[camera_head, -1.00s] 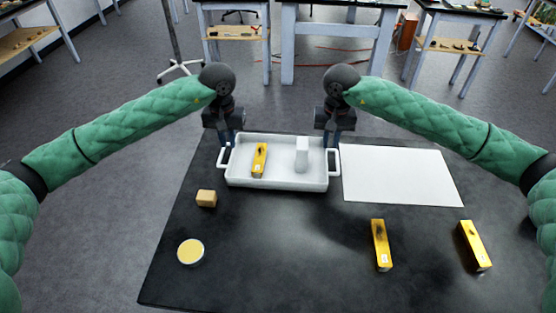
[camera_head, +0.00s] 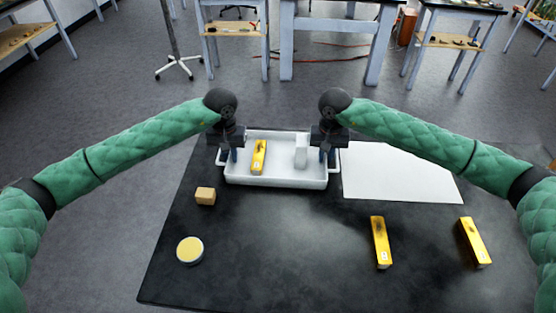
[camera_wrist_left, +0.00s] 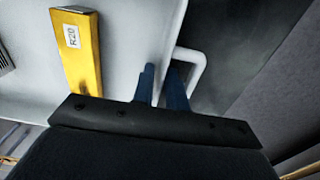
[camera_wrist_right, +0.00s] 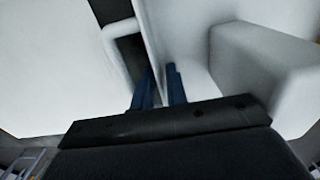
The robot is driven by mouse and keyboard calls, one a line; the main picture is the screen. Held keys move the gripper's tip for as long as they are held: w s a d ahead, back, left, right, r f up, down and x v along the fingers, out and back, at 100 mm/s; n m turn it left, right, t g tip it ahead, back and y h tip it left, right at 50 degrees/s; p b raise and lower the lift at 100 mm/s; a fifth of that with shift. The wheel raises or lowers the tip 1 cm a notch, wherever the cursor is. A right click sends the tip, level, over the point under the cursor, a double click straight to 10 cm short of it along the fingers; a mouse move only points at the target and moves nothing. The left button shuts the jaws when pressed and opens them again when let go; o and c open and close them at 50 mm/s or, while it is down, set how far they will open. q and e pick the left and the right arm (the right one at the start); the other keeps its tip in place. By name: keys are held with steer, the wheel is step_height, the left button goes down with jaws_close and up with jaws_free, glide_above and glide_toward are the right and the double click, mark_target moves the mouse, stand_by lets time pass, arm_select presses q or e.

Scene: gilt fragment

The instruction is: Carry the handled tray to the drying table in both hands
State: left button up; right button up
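The white handled tray (camera_head: 275,182) stands on the dark table, a loop handle at each short end. My left gripper (camera_head: 228,157) is at its left end. In the left wrist view its blue fingers (camera_wrist_left: 162,85) straddle the end wall, one inside the tray, one at the handle opening. My right gripper (camera_head: 327,157) is placed likewise at the right end; its fingers (camera_wrist_right: 160,85) show a narrow gap around the wall. Both look open; contact with the wall is hard to judge. A yellow block (camera_head: 259,157) and a white block (camera_head: 301,155) are in the tray.
A white sheet (camera_head: 400,172) lies right of the tray. A wooden cube (camera_head: 205,196) and a round yellow-topped dish (camera_head: 190,250) are at left. Two yellow blocks (camera_head: 381,242) (camera_head: 475,242) lie at front right. Other tables (camera_head: 335,22) stand beyond, across open floor.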

arm_select(q)
jaws_close()
arm_select(e)
jaws_close()
arm_select(q)
steer(key=shift+r, duration=0.1)
arm_select(e)
steer(key=shift+r, duration=0.1)
